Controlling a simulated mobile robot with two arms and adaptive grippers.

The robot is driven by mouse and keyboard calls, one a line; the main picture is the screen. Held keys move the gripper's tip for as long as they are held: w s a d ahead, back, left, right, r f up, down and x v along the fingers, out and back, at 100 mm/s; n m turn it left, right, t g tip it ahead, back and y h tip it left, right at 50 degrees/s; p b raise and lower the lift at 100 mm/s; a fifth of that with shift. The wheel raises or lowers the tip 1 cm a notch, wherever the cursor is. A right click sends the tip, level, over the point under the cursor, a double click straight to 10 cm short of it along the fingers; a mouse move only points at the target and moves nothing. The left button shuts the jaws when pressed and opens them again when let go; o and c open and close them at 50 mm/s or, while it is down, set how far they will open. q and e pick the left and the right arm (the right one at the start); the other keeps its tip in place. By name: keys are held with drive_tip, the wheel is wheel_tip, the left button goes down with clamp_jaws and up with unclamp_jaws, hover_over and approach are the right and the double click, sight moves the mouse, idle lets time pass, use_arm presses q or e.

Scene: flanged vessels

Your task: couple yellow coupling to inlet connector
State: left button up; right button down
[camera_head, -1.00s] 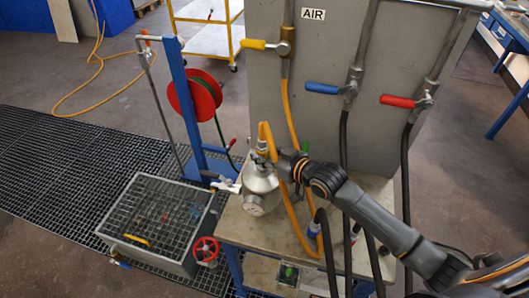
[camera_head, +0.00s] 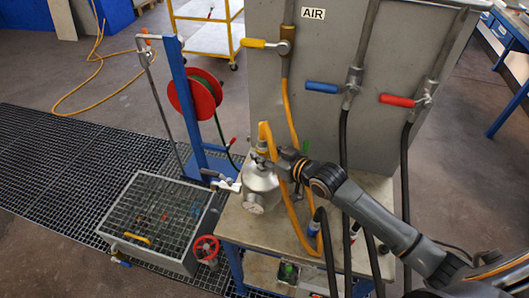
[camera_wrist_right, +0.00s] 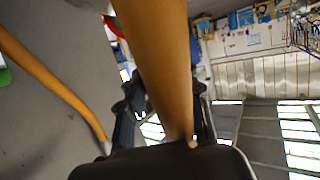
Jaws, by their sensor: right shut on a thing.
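A yellow hose (camera_head: 265,132) arches up and its end goes down into my right gripper (camera_head: 264,156), at the top of a silver vessel (camera_head: 262,182) on the bench. The gripper is shut on the yellow coupling at the hose end. The coupling is mostly hidden by the fingers. The inlet connector is hidden beneath it, and I cannot tell whether the two touch or are joined. In the right wrist view the yellow hose (camera_wrist_right: 160,60) runs down between the fingers and hides the coupling. My left gripper is not in view.
The grey panel (camera_head: 330,60) behind carries yellow, blue (camera_head: 322,88) and red (camera_head: 398,100) valve handles. Black hoses hang right of the vessel. A grated basin (camera_head: 160,220) with a red handwheel (camera_head: 206,249) and a red hose reel (camera_head: 196,95) stand to the left.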

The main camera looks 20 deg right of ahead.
sight(265, 167)
drive_tip(key=shift+f, duration=0.15)
drive_tip(key=shift+f+b, duration=1.05)
drive_tip(key=shift+f, duration=0.6)
drive_tip(key=c, duration=0.8)
unclamp_jaws()
drive_tip(key=shift+f, duration=0.1)
drive_tip(key=v, duration=1.2)
drive_tip(key=shift+s, duration=0.1)
